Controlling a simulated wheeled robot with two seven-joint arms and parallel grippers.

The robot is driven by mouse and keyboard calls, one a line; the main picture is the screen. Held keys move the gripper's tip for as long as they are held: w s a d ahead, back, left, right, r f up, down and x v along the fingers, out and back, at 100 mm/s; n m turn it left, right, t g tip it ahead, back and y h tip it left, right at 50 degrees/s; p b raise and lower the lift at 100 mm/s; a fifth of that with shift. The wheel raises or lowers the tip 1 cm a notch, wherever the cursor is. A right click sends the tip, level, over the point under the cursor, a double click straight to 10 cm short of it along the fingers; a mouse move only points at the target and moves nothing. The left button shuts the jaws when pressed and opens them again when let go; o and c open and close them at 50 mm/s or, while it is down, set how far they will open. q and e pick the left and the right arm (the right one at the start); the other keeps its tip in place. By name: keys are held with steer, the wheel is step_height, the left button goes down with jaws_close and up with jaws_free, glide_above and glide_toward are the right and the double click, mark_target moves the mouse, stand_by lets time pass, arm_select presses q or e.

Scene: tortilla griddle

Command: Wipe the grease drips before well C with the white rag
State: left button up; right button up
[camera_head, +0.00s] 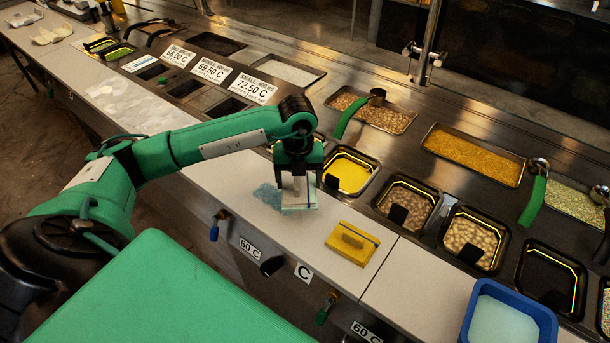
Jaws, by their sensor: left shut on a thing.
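My left gripper (297,183) is shut on the white rag (299,203), which looks like a flat pale pad. The rag is low over the white counter ledge (230,176); I cannot tell for sure whether it touches. A bluish, glossy smear, seemingly the grease drips (267,197), lies on the ledge just left of the rag. A label "C" (303,272) is on the ledge's front face. A well with yellow content (350,172) is behind and right of the gripper. My right gripper is not in view.
A yellow block (352,244) with a dark band lies on the ledge to the right. A blue tub (507,318) with pale content stands at lower right. Valves (271,265) stick out below the ledge.

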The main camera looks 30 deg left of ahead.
arm_select(q)
steer(key=shift+b, duration=0.3)
steer(key=shift+f, duration=0.35)
step_height(320, 180, down, 4)
steer(key=b, duration=0.3)
steer(key=shift+r, duration=0.2)
steer(key=shift+f+b, duration=0.3)
steer(key=shift+b, duration=0.1)
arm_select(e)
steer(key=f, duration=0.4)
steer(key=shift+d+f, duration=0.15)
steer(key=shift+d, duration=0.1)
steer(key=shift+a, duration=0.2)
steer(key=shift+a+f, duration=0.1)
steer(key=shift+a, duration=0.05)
arm_select(q)
steer(key=shift+f+b, duration=0.5)
steer(key=shift+f, duration=0.05)
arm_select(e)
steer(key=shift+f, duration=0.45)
